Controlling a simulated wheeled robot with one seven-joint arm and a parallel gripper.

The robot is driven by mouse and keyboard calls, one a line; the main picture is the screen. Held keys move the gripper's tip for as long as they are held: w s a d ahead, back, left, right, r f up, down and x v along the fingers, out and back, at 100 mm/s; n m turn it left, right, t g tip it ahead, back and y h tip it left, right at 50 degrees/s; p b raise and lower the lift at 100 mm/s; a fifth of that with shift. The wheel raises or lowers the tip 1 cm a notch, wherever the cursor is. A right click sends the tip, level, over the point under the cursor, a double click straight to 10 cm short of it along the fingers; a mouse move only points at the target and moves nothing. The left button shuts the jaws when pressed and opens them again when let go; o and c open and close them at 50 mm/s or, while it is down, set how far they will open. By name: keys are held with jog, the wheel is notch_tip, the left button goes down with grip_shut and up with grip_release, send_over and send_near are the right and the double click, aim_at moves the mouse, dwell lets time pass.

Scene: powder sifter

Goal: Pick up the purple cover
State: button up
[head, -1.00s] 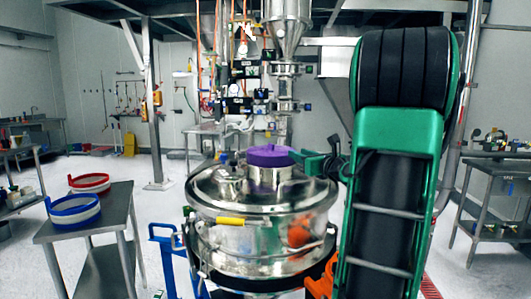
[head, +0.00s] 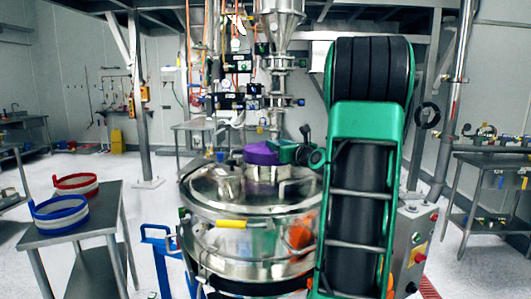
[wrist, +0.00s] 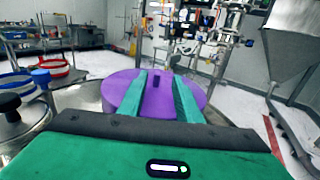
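The purple cover (head: 261,154) sits on the neck on top of the shiny metal sifter (head: 215,196). It is a round disc with a small knob, seen close up in the wrist view (wrist: 158,107). My gripper (head: 283,152) reaches in from the right and hides the cover's right part in the head view. In the wrist view its two green fingers (wrist: 158,82) are spread apart over the cover, with the knob between their tips. Clear gaps show between the fingers and the knob. I cannot tell whether the fingers touch the cover's top.
A metal table (head: 70,228) at left holds a red-rimmed ring (head: 76,185) and a blue-rimmed ring (head: 58,213). A vertical funnel and pipe assembly (head: 279,70) hangs behind the cover. Another table (head: 490,158) stands at right.

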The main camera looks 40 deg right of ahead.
jog(key=x, duration=0.4)
jog(key=shift+w+a, duration=0.2)
jog(key=shift+w, duration=0.05)
grip_shut()
jog(key=shift+r, duration=0.15)
